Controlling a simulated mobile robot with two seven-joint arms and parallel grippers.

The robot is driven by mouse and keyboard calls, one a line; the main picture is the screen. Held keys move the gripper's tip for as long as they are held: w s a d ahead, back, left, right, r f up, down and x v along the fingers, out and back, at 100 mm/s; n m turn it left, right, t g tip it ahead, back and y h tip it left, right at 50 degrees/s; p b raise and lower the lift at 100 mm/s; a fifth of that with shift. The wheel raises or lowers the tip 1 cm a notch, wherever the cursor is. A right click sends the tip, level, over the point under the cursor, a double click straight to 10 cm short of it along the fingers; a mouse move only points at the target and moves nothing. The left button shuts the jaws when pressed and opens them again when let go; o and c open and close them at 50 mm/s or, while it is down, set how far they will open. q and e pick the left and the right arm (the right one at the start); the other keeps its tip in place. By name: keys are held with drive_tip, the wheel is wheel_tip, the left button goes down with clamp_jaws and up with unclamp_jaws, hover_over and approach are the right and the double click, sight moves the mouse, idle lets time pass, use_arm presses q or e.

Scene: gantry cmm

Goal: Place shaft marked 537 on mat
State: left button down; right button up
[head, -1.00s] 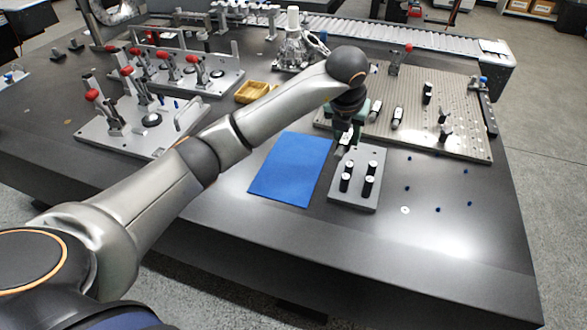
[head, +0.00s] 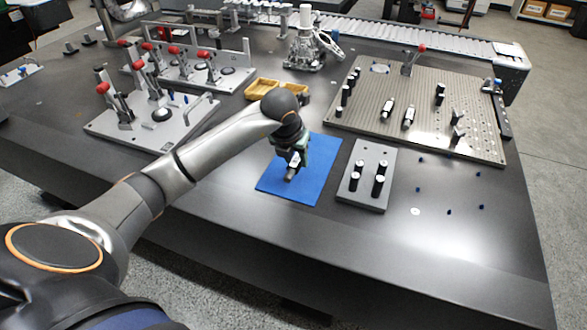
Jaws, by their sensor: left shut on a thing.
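My left gripper (head: 293,160) is shut on a short metallic shaft (head: 290,174) and holds it over the blue mat (head: 318,185). The shaft looks tilted, and its upper part is hidden by the gripper. I cannot read a number on it, nor tell whether it touches the mat. Several black shafts with light tops, such as the front right shaft (head: 379,186), stand upright in the grey block (head: 365,202) right of the mat. My right gripper is not in view.
A perforated plate (head: 440,120) with posts and parts lies behind the grey block. Yellow bins (head: 262,89) sit behind the mat. A fixture plate with red-handled clamps (head: 135,125) stands to the left. The table front is clear.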

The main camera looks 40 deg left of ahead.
sight(292, 163)
use_arm(q)
drive_tip(key=shift+s+a+f, duration=0.1)
drive_tip(key=shift+a+f, duration=0.15)
wheel_tip(292, 163, down, 3)
drive_tip(key=c, duration=0.5)
unclamp_jaws()
drive_tip(key=shift+f+b, duration=0.1)
drive_tip(key=shift+b, duration=0.2)
drive_tip(key=p+v, duration=0.2)
drive_tip(key=v, duration=1)
drive_tip(key=shift+s+d, duration=0.1)
